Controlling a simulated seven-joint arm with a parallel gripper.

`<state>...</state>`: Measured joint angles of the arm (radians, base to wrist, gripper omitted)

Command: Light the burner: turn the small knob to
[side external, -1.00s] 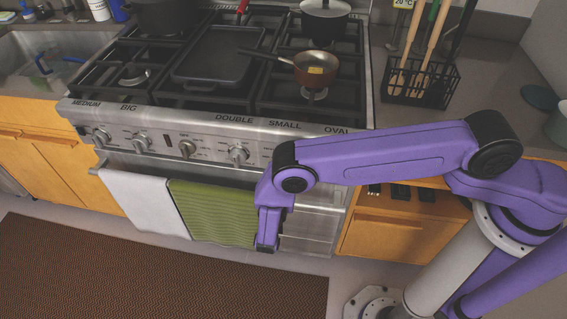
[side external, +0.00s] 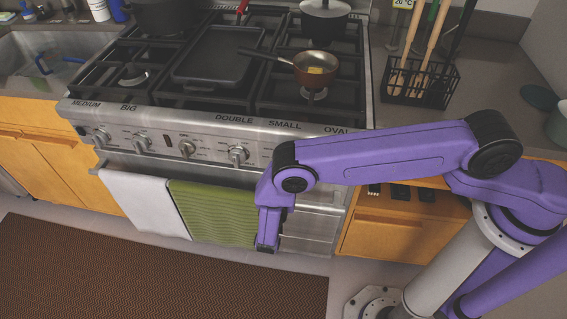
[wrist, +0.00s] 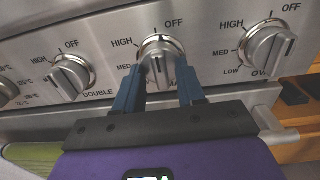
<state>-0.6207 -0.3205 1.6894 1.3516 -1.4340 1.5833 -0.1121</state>
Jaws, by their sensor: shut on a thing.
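The small knob (wrist: 158,48) is the middle silver knob in the wrist view, with HIGH to its left and OFF above right. The fingers of my gripper (wrist: 161,76) are on its two sides, shut on its grip. The SMALL label (side external: 285,124) shows on the stove front in the side view, but the knob and my fingertips are hidden there behind my arm. A copper pan (side external: 316,68) sits over the burner behind that label. I see no flame under it. The knob's exact setting is hard to tell.
The double knob (wrist: 69,76) is to the left and the oval knob (wrist: 268,47) to the right, both close to my fingers. A green towel (side external: 212,212) and a white towel (side external: 145,203) hang on the oven handle below. A utensil basket (side external: 418,84) stands on the right counter.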

